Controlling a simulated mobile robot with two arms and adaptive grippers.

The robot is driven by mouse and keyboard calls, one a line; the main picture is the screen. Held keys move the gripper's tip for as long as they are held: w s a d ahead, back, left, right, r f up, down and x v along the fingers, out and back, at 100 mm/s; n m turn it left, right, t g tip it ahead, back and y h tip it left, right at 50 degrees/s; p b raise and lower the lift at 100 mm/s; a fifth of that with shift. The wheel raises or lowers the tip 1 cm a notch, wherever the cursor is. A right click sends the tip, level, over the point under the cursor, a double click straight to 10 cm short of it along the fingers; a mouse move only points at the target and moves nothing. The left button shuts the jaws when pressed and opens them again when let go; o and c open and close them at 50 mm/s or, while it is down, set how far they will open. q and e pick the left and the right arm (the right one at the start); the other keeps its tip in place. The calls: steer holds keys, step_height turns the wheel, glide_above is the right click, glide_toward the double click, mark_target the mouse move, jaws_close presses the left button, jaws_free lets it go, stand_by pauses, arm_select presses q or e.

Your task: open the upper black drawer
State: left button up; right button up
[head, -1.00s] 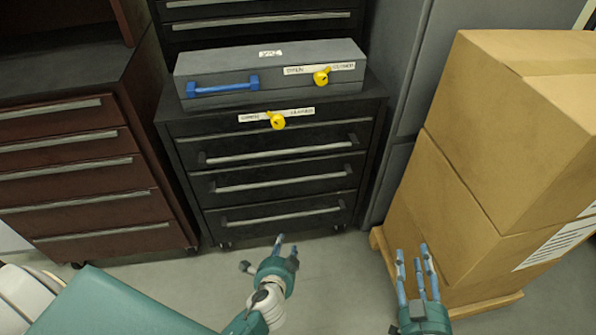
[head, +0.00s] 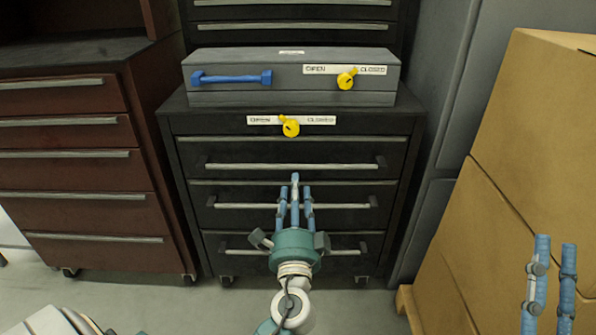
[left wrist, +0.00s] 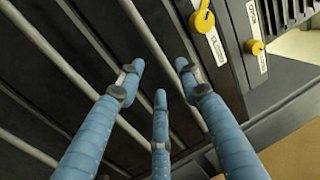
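The black cabinet (head: 185,160) stands ahead with several drawers. The upper black drawer, with its long silver handle (head: 345,166), is closed. Above it, a yellow knob (head: 290,128) sits by an OPEN/CLOSED label, its small tab tilted toward OPEN. My left gripper (head: 295,190) is open and empty, its blue fingers pointing up in front of the cabinet, just below the upper handle in the picture. In the left wrist view, the spread fingers (left wrist: 157,75) are near a silver handle bar (left wrist: 150,38); contact cannot be told. My right gripper (head: 549,260) is open and empty at the right, only partly in view.
A grey box (head: 230,98) with a blue handle (head: 231,78) and yellow knob (head: 347,79) lies on the cabinet. A red-brown drawer cabinet (head: 75,175) stands left. Stacked cardboard boxes (head: 530,130) on a pallet stand right. Some floor (head: 190,310) in front is clear.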

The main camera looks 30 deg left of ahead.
mark_target(296, 169)
arm_select(q)
steer(key=shift+x, duration=4.05)
arm_select(e)
steer(key=shift+w+a+f+g+h, duration=0.1)
steer(key=shift+w+f+g+h, duration=0.05)
steer(key=shift+w+f+g, duration=0.45)
steer(key=shift+w+f+g+h, duration=0.15)
steer(key=shift+w+f+g, duration=0.2)
steer(key=shift+f, duration=0.4)
arm_select(q)
steer(key=shift+f, duration=0.1)
steer(key=shift+c, duration=0.3)
steer(key=shift+d, duration=0.1)
jaws_close()
